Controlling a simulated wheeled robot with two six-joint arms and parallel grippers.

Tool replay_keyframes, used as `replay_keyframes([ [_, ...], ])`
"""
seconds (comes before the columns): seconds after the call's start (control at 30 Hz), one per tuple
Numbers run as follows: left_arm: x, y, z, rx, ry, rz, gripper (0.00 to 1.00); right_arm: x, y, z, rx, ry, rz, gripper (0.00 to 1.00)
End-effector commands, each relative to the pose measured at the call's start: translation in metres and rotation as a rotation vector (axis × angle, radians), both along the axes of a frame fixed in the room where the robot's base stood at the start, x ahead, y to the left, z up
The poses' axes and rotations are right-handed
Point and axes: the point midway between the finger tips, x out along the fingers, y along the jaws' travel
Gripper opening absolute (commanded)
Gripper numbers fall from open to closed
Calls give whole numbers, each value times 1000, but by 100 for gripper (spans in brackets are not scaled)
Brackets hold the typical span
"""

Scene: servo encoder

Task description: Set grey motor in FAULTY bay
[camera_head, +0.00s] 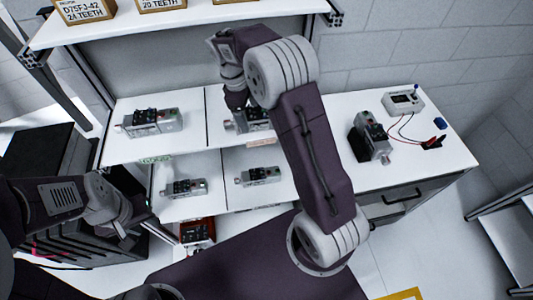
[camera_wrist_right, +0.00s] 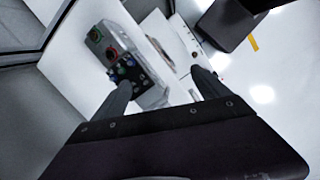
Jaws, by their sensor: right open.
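Several grey motors with black connector tops are in view. One motor (camera_head: 150,122) lies in the upper left bay. Another motor (camera_head: 258,117) lies in the upper right bay, partly hidden by my right arm. Two more motors (camera_head: 183,188) (camera_head: 258,176) lie in the lower bays. A further grey motor (camera_head: 373,138) is at a black stand on the right worktop. My right gripper (camera_head: 236,104) is over the upper right bay, open and empty. In the right wrist view a motor (camera_wrist_right: 122,62) shows beyond the fingers, nearer the left one. My left gripper (camera_head: 122,215) hangs at the left; its fingers are unclear.
A green label (camera_head: 155,159) and a pale orange label (camera_head: 260,142) sit on the upper shelf's front edge, too small to read. A white tester (camera_head: 403,103) with red and black leads is on the worktop. A shelf with boxes (camera_head: 85,10) overhangs the back. A red bin (camera_head: 197,232) is below.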

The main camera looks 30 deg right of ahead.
Motion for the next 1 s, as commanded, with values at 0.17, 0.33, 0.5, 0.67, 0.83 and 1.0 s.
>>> replay_keyframes([
  [0.17, 0, 0, 0, 0, 0, 0, 36, -94, 14, -13, 129, -103, -413, 85],
  [0.33, 0, 0, 0, 0, 0, 0, 36, -169, 21, -30, 205, -167, -743, 85],
  [0.5, 0, 0, 0, 0, 0, 0, 36, -199, 22, -38, 228, -191, -879, 85],
  [0.67, 0, 0, 0, 0, 0, 0, 36, -201, 22, -38, 228, -190, -888, 85],
  [0.83, 0, 0, -9, 0, 0, 0, 36, -201, 22, -48, 228, -189, -885, 85],
  [1.0, 0, 0, -67, 0, 0, 0, 36, -201, 22, -105, 228, -189, -884, 85],
])
